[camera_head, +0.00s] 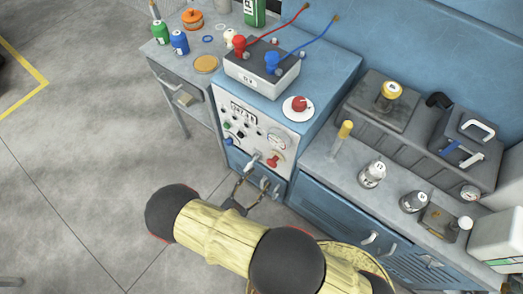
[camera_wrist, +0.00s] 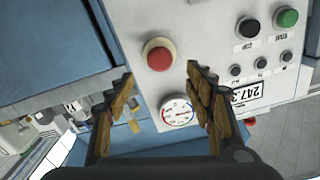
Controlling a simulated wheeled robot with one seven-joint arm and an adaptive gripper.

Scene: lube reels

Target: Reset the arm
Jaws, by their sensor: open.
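My gripper (camera_wrist: 160,75) is open in the wrist view, its worn brown and black fingers apart with nothing between them. It faces a white control panel (camera_wrist: 165,15). A round red button (camera_wrist: 158,54) shows between and beyond the fingertips, and a dial gauge (camera_wrist: 177,111) is near the right finger. In the head view my gripper (camera_head: 248,187) is low in front of the blue cabinet's panel (camera_head: 252,137). My forearm covers part of the floor and lower cabinet. I cannot tell whether a fingertip touches the panel.
Red and blue clamps (camera_head: 272,62) stand on a box on the cabinet. A white disc with a red knob (camera_head: 298,106) is beside it. Bottles (camera_head: 179,42) stand on the left bench; several metal canisters (camera_head: 372,174) stand on the right counter. The floor at left is clear.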

